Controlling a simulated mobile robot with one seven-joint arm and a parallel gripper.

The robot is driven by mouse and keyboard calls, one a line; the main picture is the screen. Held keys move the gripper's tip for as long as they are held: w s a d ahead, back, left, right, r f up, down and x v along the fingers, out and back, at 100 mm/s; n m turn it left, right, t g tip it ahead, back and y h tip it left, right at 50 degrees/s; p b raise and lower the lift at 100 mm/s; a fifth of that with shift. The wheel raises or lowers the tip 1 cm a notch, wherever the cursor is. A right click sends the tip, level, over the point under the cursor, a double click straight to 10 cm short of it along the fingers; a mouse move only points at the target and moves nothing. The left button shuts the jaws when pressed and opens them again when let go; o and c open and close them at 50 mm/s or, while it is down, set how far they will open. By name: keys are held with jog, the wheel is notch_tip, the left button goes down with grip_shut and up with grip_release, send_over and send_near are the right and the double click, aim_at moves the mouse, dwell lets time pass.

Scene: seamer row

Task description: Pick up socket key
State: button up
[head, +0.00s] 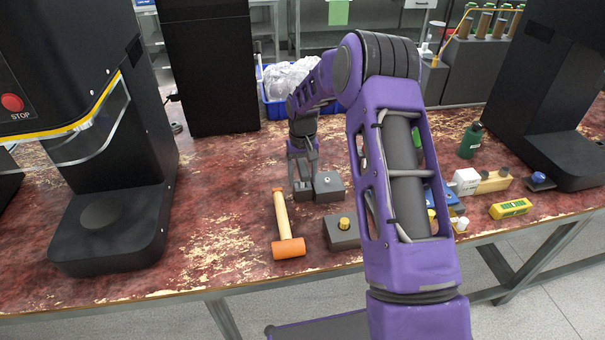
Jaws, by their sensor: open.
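My gripper (303,180) points down at the table's middle, with its fingers just behind or over the left end of a dark grey block (329,184). This block has a small round metal piece on top. I cannot make out a socket key for certain; it may be hidden by my gripper or by my purple arm, which covers the centre right of the view. Whether the fingers touch anything is too small to tell. My gripper is open.
An orange-headed mallet (288,247) lies left of a second grey block (341,233) with a yellow knob. Black machines (115,225) stand at both sides. At right are a green bottle (470,140), a yellow level (510,208) and small boxes. The table's left middle is clear.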

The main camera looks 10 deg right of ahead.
grip_shut()
dwell(0.3)
dwell(0.3)
notch_tip(320, 180, up, 11)
jog(key=shift+p, duration=0.85)
notch_tip(320, 180, up, 6)
jog(key=p, duration=0.4)
